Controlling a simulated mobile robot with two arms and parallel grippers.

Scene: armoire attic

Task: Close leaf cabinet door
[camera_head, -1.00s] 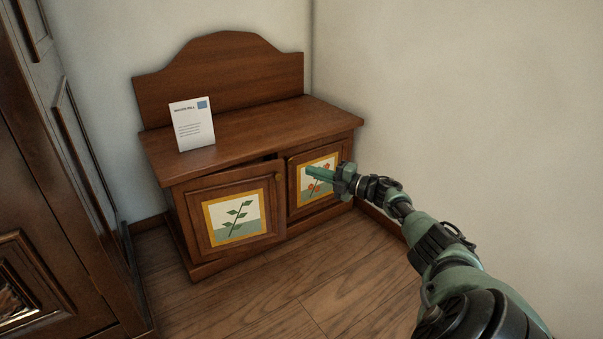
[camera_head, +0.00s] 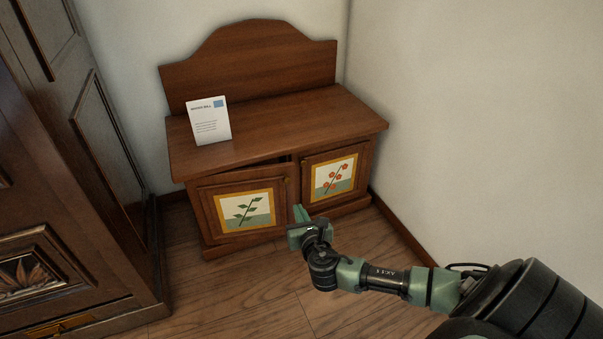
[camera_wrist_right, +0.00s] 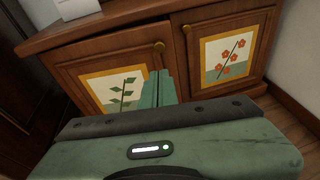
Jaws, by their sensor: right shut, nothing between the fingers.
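The leaf cabinet door (camera_head: 208,207) is the left door of a low wooden cabinet. It carries a panel with a green leaf sprig and stands slightly ajar, with a dark gap along its top edge. In the right wrist view the leaf door (camera_wrist_right: 84,72) has a round brass knob (camera_wrist_right: 159,46) at its upper right. My right gripper (camera_head: 300,212) is shut and empty, in front of the leaf door's right edge. In the right wrist view its green fingers (camera_wrist_right: 158,88) overlap the right part of the leaf panel; I cannot tell whether they touch the door. My left gripper is not in view.
The flower door (camera_head: 334,174) on the right looks shut. A white card (camera_head: 209,121) stands on the cabinet top (camera_head: 270,118). A large dark armoire (camera_head: 70,180) fills the left side. A wall (camera_head: 470,120) rises at the right; floor (camera_head: 235,285) in front is clear.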

